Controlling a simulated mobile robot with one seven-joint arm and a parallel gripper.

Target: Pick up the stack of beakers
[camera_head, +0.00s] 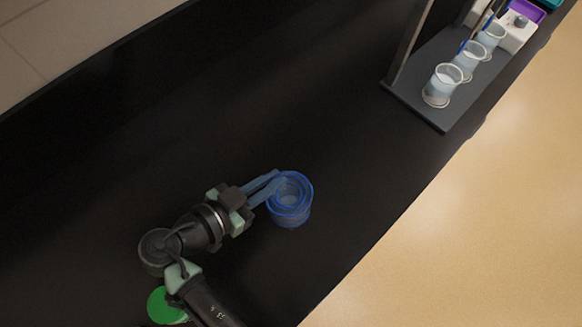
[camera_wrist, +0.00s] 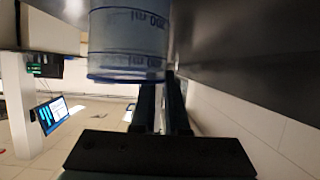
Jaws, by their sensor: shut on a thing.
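The stack of beakers (camera_head: 291,212) is clear with blue rims, one nested in another, and looks upright over the black bench. In the wrist view the stack (camera_wrist: 128,45) fills the top left, with blue volume marks on its wall. My gripper (camera_head: 277,184) reaches it from the left at rim height and is shut on the stack near its rim. In the wrist view my gripper's dark fingers (camera_wrist: 167,88) meet the stack's right side. Their tips are partly hidden, and I cannot tell whether the stack's base touches the bench.
The black bench (camera_head: 190,90) is clear around the stack. A grey stand (camera_head: 430,108) at the upper right holds several beakers (camera_head: 442,84). A green round thing (camera_head: 166,306) lies beside my arm at the bottom. The bench edge runs along the right.

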